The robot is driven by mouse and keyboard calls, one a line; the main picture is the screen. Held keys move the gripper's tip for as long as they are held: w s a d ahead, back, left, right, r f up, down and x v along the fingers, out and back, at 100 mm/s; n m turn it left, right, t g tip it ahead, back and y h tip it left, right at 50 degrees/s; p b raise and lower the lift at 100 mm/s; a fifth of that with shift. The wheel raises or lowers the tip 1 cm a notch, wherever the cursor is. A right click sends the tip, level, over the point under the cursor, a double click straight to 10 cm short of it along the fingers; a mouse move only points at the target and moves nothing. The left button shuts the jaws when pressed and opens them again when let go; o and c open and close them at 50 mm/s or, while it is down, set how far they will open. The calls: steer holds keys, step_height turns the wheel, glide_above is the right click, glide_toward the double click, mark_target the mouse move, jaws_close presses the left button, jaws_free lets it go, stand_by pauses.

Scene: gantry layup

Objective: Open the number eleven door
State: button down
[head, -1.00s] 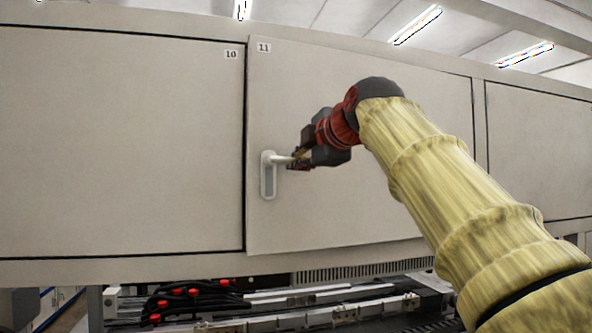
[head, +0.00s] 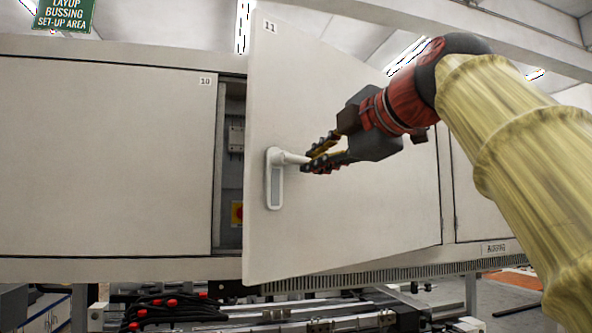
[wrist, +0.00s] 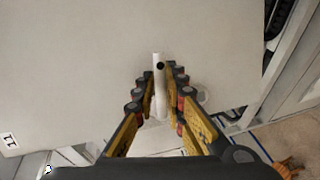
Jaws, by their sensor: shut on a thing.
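The number eleven door (head: 350,205) is a pale panel labelled 11 at its top left. It stands partly open, its left edge swung out toward me and its right edge at the cabinet. Its white lever handle (head: 275,180) is near the left edge, with the lever pointing right. My gripper (head: 312,162) is shut on the lever's end. In the wrist view the white handle (wrist: 159,85) lies between the two fingers, and the door (wrist: 70,60) fills much of the picture. The fingers partly hide the lever.
The number ten door (head: 105,150) is shut on the left. A dark gap shows part of the cabinet inside, with a grey box (head: 236,139) and a yellow and red switch (head: 237,213). Below are rails and black cables with red caps (head: 165,312). Clear floor shows at the lower right.

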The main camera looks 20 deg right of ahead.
steer(key=shift+s+d+r, duration=0.1)
steer(key=shift+s+d, duration=0.05)
steer(key=shift+s, duration=0.3)
steer(key=shift+s+d+r, duration=0.1)
steer(key=shift+s+d, duration=0.05)
steer(key=shift+s, duration=0.25)
steer(key=c, duration=2.2)
jaws_free()
steer(key=shift+c, duration=0.2)
steer(key=shift+o, duration=0.6)
steer(key=shift+d, duration=0.2)
steer(key=shift+o, duration=1.4)
steer(key=shift+a+f, duration=0.1)
steer(key=shift+f, duration=0.05)
